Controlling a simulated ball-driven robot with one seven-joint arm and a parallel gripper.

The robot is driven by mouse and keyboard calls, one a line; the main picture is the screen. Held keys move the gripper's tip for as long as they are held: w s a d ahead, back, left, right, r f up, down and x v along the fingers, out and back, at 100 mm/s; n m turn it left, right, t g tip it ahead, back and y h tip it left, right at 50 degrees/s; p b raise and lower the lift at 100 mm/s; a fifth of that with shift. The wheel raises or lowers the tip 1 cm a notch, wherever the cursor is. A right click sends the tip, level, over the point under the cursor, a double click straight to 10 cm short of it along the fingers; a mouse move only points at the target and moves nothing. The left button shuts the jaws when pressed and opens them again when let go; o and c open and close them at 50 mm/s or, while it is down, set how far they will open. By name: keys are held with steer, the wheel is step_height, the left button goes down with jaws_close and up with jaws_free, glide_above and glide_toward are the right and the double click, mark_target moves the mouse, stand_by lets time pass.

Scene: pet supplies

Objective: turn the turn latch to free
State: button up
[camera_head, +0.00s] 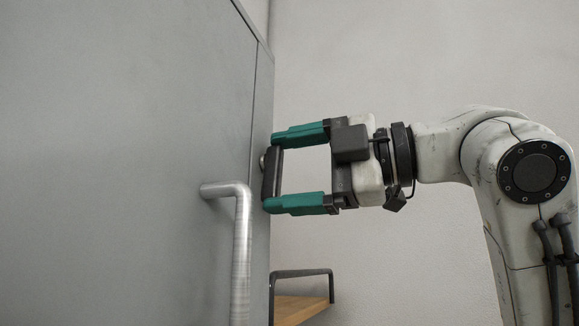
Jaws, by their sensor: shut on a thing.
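The turn latch (271,172) is a dark upright bar on a small round metal pivot, mounted near the right edge of the grey door (120,150). My gripper (272,172) has green fingers, one at the latch's top end and one at its bottom end. It is shut on the latch, spanning it lengthwise. The latch stands about vertical. The gripper comes in from the right, and its fingertips cover the ends of the latch.
A bent metal handle (241,250) stands out from the door, left of and below the latch. A wooden surface (298,307) with a dark metal rail (302,272) is below the gripper. A plain pale wall (420,60) is behind.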

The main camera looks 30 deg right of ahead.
steer(key=shift+w+d+f+n, duration=0.1)
steer(key=shift+n, duration=0.7)
steer(key=o, duration=0.8)
steer(key=shift+o, duration=0.2)
steer(key=shift+d, duration=0.1)
steer(key=b+v, duration=0.3)
steer(key=v, duration=0.7)
steer(key=shift+s+d, duration=0.15)
steer(key=shift+s, duration=0.2)
steer(key=shift+d, duration=0.1)
